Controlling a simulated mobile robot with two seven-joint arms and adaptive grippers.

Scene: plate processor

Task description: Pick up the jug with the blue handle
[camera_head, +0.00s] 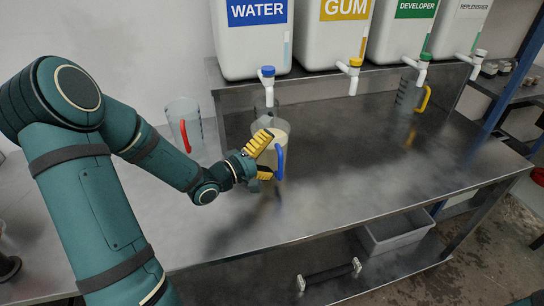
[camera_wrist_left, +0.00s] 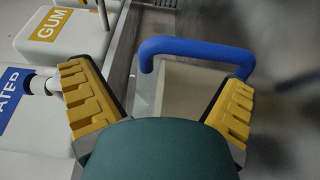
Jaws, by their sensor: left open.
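The jug with the blue handle (camera_head: 276,128) stands on the metal bench below the water container, with pale contents. Its blue handle (camera_head: 281,163) faces the bench's front. My left gripper (camera_head: 264,160), with yellow finger pads, is open at the handle, and one finger hides part of the jug. In the left wrist view the blue handle (camera_wrist_left: 195,47) spans the gap between the open fingers, with the jug's body (camera_wrist_left: 187,90) behind it. I cannot tell whether the fingers touch it. My right gripper is out of view.
A jug with a red handle (camera_head: 183,118) stands to the left, close to my left arm. A jug with a yellow handle (camera_head: 409,95) stands farther right. White containers with taps, including the water one (camera_head: 252,50), line the raised shelf. The bench's front right (camera_head: 400,185) is clear.

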